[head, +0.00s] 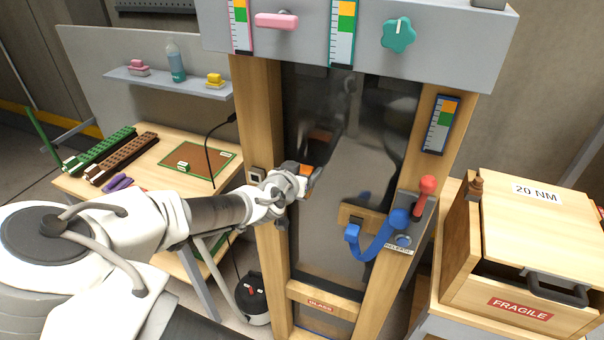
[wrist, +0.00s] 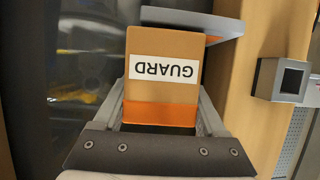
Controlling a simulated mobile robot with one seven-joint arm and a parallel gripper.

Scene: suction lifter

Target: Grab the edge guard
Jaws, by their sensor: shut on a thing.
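The edge guard is a tan block with an orange end and a white label reading GUARD, upside down in the wrist view (wrist: 165,70). In the head view only its orange part (head: 306,170) shows clearly, beside the left wooden post. My gripper (head: 296,180) is shut on the guard; in the wrist view its fingers (wrist: 163,105) lie along both sides of the block. A grey bracket or ledge (wrist: 215,24) is just behind the guard's far end. I cannot tell whether the guard touches it. The rest of the guard is hidden by my gripper in the head view.
A dark glass panel (head: 345,130) stands in a wooden frame close to my gripper. A blue handle (head: 372,243) and a red lever (head: 426,190) are on the frame's right. A small dark-faced box (wrist: 290,80) sits on the left post. A workbench (head: 160,205) is at left.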

